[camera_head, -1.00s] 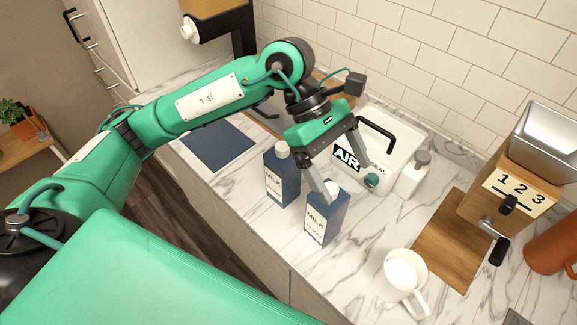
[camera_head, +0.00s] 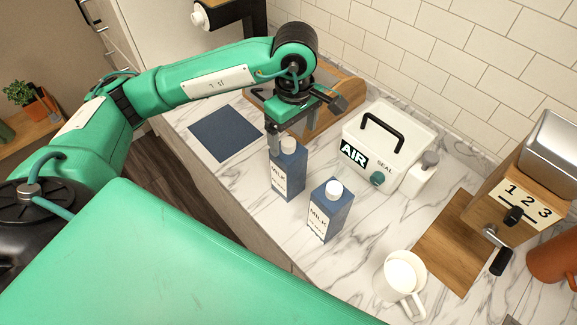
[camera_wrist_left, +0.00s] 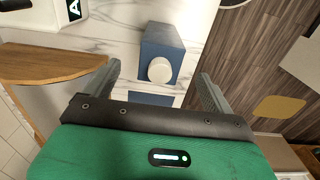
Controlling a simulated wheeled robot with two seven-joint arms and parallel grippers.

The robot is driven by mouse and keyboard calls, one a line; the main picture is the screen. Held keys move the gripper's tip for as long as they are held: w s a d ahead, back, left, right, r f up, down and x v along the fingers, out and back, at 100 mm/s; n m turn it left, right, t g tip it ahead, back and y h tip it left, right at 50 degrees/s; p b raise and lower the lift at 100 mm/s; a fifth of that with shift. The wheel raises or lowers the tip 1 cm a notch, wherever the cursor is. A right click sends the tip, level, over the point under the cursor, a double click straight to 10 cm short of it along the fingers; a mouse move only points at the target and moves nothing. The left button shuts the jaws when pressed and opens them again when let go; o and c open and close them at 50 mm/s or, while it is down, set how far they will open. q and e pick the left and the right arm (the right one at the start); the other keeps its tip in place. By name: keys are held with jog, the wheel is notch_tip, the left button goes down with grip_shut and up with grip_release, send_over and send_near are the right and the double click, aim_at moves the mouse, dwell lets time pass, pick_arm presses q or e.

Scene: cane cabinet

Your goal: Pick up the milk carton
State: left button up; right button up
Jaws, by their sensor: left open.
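Two dark blue milk cartons with white caps stand upright on the marble counter. The left carton (camera_head: 288,176) is farther left, and the right carton (camera_head: 330,212) stands nearer the front. My left gripper (camera_head: 288,132) is open and empty, pointing down just above and behind the left carton's top. In the left wrist view, one blue carton (camera_wrist_left: 162,42) with its white cap shows ahead, roughly between the two spread fingers (camera_wrist_left: 160,85). I cannot tell whether a finger touches it. My right gripper is not in view.
A white AIR SEAL box (camera_head: 395,135) and a white pump bottle (camera_head: 422,176) stand behind the cartons. A white mug (camera_head: 402,278) is at front right, near a wooden board (camera_head: 450,245) and grinder (camera_head: 518,200). A blue mat (camera_head: 225,135) lies left.

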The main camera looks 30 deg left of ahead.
aim_at(290, 142)
pick_arm(q)
jog(key=shift+f, duration=0.6)
jog(key=shift+a+f+p, duration=0.15)
jog(key=shift+f+p, duration=0.3)
jog(key=shift+p, duration=0.1)
jog(key=f+p, duration=0.1)
jog(key=f, duration=0.1)
jog(key=f+p, duration=0.1)
jog(key=shift+a+f, duration=0.4)
jog(key=shift+f, duration=0.35)
jog(key=shift+w, duration=0.1)
jog(key=shift+c, duration=0.5)
jog(key=c, duration=1.3)
